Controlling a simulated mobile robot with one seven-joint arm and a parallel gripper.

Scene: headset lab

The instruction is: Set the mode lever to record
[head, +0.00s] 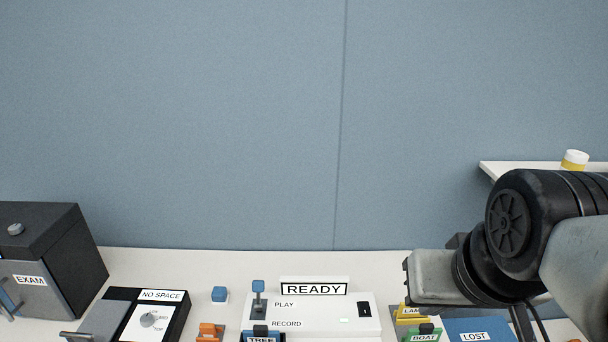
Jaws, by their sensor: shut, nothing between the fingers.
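The mode lever (258,287) has a blue knob on a grey stem and stands upright at the left of a white console (330,312). Its base is beside the PLAY label (284,304). The RECORD label (286,324) is lower, nearer the front. A READY sign (314,289) stands at the console's back. My gripper (408,276) is to the right of the console, apart from the lever. It is shut and empty; its fingers show only in part.
A dark EXAM box (60,262) and a NO SPACE unit (160,318) stand at left. A blue block (219,294) and an orange piece (210,332) are left of the lever. TREE (262,337), BOAT (424,337) and LOST (474,336) items line the front.

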